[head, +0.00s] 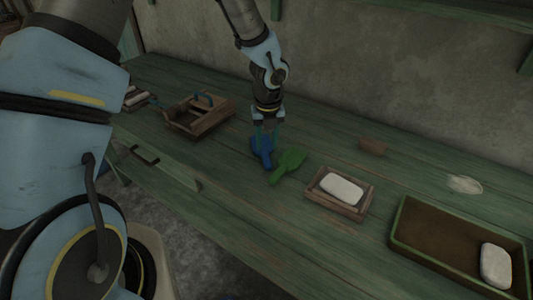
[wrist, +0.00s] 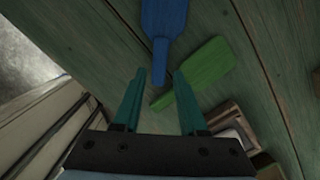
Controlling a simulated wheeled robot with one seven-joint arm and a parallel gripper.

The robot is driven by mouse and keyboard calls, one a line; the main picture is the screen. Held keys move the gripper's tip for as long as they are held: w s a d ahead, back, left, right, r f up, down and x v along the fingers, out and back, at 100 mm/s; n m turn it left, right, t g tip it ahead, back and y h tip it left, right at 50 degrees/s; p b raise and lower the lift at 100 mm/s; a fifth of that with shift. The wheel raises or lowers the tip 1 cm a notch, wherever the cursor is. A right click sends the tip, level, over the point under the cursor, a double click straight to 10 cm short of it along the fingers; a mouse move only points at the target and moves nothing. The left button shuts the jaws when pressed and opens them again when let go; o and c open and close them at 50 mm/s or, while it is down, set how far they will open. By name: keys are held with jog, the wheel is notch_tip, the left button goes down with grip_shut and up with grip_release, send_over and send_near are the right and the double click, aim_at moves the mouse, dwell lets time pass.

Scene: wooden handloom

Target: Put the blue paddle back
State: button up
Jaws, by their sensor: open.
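The blue paddle (head: 261,155) lies on the green wooden bench beside a green paddle (head: 289,164). In the wrist view the blue paddle (wrist: 163,30) points its handle down toward my gripper, and the green paddle (wrist: 203,72) lies just right of it. My gripper (head: 265,136) is over the blue paddle in the head view. In the wrist view my gripper (wrist: 157,75) is open, with the end of the blue handle between or just beyond its fingertips. I cannot tell the exact height. Nothing is held.
A wooden caddy (head: 199,116) stands to the left. A small wooden tray (head: 336,202) with a white soap-like block (head: 342,188) is to the right. A larger green-rimmed tray (head: 434,263) holds another white block (head: 496,265). A small brown block (head: 372,146) lies behind. A drawer handle (head: 145,157) juts from the bench front.

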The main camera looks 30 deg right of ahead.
notch_tip(320, 180, up, 6)
jog(key=w+a+r+n, duration=0.2)
jog(key=a+r+n, duration=0.1)
jog(key=a+n, duration=0.65)
jog(key=w+a+r+n, duration=0.1)
jog(key=a+r+n, duration=0.1)
jog(key=a+n, duration=0.8)
jog(key=s+a+r+n, duration=0.1)
jog(key=s+a+n, duration=0.1)
jog(key=a+n, duration=0.5)
jog(key=s+a+r+n, duration=0.2)
jog(key=s+a+n, duration=0.1)
jog(key=a+n, duration=0.5)
jog(key=n, duration=0.3)
jog(key=shift+a+r+n, duration=0.2)
jog(key=shift+a+n, duration=0.1)
jog(key=shift+n, duration=0.05)
